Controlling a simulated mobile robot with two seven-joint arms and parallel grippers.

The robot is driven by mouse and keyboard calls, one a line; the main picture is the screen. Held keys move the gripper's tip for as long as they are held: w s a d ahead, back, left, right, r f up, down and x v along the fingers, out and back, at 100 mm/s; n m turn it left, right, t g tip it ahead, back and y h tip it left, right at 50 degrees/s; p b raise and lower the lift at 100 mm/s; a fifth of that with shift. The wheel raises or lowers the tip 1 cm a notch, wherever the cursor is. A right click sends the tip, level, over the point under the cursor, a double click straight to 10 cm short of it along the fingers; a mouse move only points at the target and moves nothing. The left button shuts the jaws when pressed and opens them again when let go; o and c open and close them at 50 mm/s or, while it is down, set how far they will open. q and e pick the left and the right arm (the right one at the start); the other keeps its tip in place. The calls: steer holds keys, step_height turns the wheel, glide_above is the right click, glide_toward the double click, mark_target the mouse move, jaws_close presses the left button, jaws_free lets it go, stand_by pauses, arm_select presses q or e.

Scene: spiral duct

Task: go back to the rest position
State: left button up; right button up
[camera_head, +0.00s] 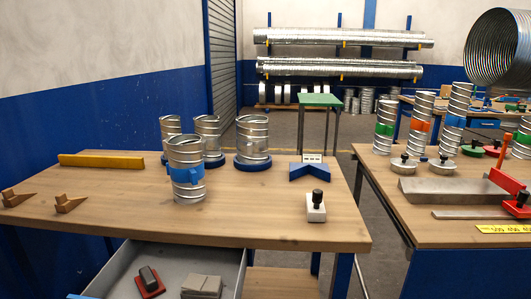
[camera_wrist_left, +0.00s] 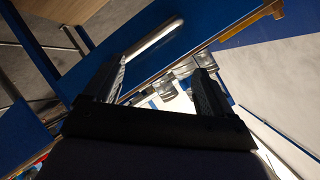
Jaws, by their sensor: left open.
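My left gripper (camera_wrist_left: 160,85) shows in the left wrist view with its two fingers spread apart and nothing between them. Behind it, that view shows a tilted blue panel with a light bar handle (camera_wrist_left: 155,38). Neither of my grippers shows in the head view. In the head view, a spiral duct piece with a blue clamp (camera_head: 186,173) stands upright near the middle of the wooden workbench (camera_head: 250,222). My right gripper is in neither view.
Several duct pieces on blue bases (camera_head: 252,140) stand behind the clamped one. An open drawer (camera_head: 125,270) juts from the bench front, holding a few blocks. A second bench (camera_head: 400,212) with tools and ducts stands right, beyond a gap. A yellow bar (camera_head: 100,161) lies at left.

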arm_select(q)
steer(key=s+d+f+n+g+h, duration=0.1)
steer(key=s+f+n+g, duration=0.2)
steer(key=s+f+g, duration=0.35)
steer(key=s+d+f+n+g+h, duration=0.1)
steer(key=s+f+n+g, duration=0.25)
steer(key=s, duration=0.65)
steer(key=w+d+f+t+h+p, duration=0.1)
steer(key=w+d+f+t, duration=0.1)
steer(key=w+f+t, duration=0.4)
steer(key=shift+d+f+m+t+h, duration=0.2)
steer(key=shift+f+m+t+h, duration=0.2)
steer(key=shift+f+t, duration=0.5)
steer(key=shift+c, duration=0.3)
